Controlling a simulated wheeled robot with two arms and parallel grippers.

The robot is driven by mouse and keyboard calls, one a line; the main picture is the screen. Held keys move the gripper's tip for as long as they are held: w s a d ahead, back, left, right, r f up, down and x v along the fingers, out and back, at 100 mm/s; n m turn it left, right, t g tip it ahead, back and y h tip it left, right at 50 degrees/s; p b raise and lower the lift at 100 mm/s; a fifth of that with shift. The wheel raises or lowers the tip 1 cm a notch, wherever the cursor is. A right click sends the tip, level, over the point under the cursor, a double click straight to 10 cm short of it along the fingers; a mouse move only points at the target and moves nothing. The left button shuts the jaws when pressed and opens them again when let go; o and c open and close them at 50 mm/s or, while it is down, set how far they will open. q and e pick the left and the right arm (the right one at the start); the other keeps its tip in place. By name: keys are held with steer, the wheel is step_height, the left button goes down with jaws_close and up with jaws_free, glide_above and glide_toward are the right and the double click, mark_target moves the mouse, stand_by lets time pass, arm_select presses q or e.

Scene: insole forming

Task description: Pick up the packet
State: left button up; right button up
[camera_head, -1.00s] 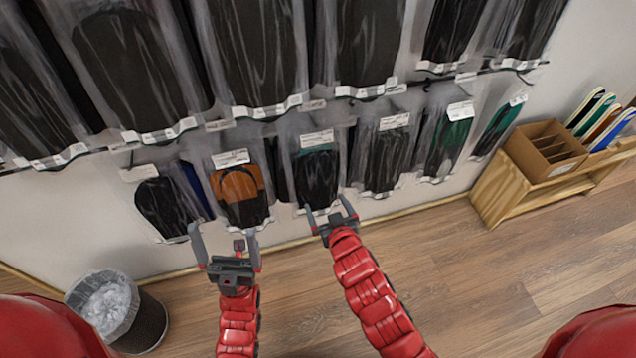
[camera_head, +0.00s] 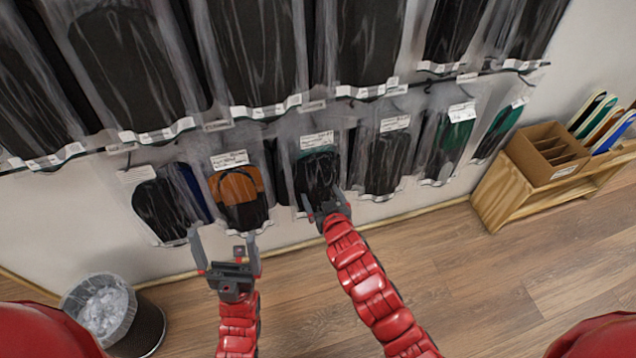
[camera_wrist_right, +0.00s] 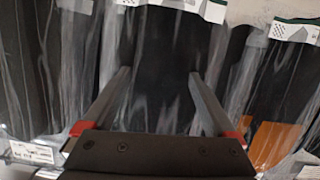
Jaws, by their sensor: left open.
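Clear packets with insoles hang in rows on the wall; the task does not say which one it means. A packet with a black and teal insole (camera_head: 318,172) hangs in the lower row. My right gripper (camera_head: 324,199) is at its lower end. In the right wrist view the right gripper (camera_wrist_right: 159,76) has its fingers apart, with a dark packet (camera_wrist_right: 160,50) between or behind them; I cannot tell whether they touch it. My left gripper (camera_head: 224,238) is open and empty, just below the packet with an orange and black insole (camera_head: 238,190).
Large black packets (camera_head: 260,50) hang in the upper row. A mesh bin (camera_head: 148,328) with a plastic liner stands at lower left. A wooden bench (camera_head: 500,190) with a cardboard box (camera_head: 545,150) and coloured insoles stands at right. The floor between is clear.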

steer(key=c, duration=0.3)
